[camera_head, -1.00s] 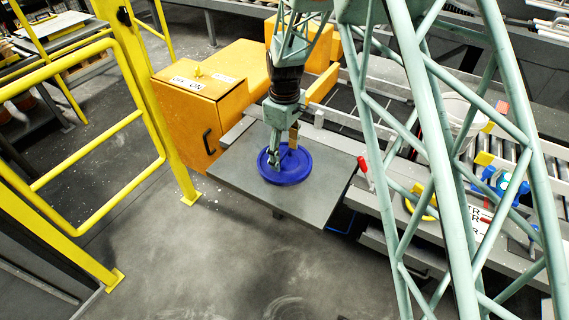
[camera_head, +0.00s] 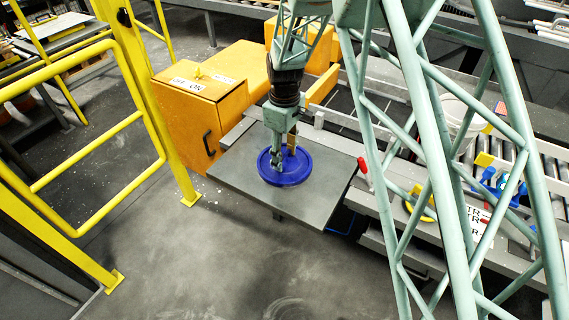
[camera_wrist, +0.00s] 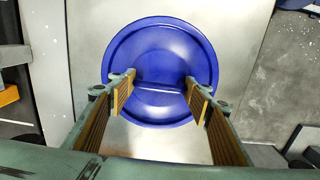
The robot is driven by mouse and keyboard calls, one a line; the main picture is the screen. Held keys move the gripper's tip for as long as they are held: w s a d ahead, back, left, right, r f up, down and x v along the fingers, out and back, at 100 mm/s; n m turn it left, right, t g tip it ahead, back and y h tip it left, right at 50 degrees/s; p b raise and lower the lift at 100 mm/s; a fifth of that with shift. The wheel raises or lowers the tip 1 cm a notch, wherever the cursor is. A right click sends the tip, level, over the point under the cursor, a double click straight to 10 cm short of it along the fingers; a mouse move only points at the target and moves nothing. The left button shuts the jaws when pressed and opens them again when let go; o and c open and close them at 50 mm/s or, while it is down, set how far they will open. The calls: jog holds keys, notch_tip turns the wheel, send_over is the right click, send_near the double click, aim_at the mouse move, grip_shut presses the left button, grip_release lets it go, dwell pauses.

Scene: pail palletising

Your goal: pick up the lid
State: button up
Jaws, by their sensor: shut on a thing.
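The blue round lid (camera_head: 285,178) lies on a grey metal table plate (camera_head: 240,190) in the head view, with my gripper (camera_head: 283,158) straight above it and reaching down to it. In the wrist view the lid (camera_wrist: 160,50) has a raised bar across its middle. The two wood-toned finger pads of my gripper (camera_wrist: 160,85) stand at either end of this bar and are shut on it. The lid looks flat on the plate; I cannot tell any gap beneath it.
A yellow cabinet (camera_head: 195,110) stands behind the plate at left. A yellow guard rail (camera_head: 150,110) is on the left. A white pail (camera_head: 458,112) stands by the roller conveyor on the right, partly hidden by my arm's lattice. A red-handled part (camera_head: 363,166) is at the plate's right edge.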

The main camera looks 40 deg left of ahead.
aim_at(285, 154)
jog(key=shift+r, duration=0.15)
jog(key=shift+r+p, duration=0.45)
jog(key=shift+r, duration=1.25)
jog(key=s+d, duration=0.2)
jog(key=s, duration=0.2)
jog(key=s+d+r, duration=0.1)
jog(key=s+d, duration=0.1)
jog(key=s, duration=0.3)
jog(key=s+d+p, duration=0.1)
jog(key=s+d, duration=0.2)
jog(key=s, duration=0.2)
jog(key=shift+s+r, duration=0.15)
jog(key=shift+s+d, duration=0.1)
jog(key=shift+s, duration=0.05)
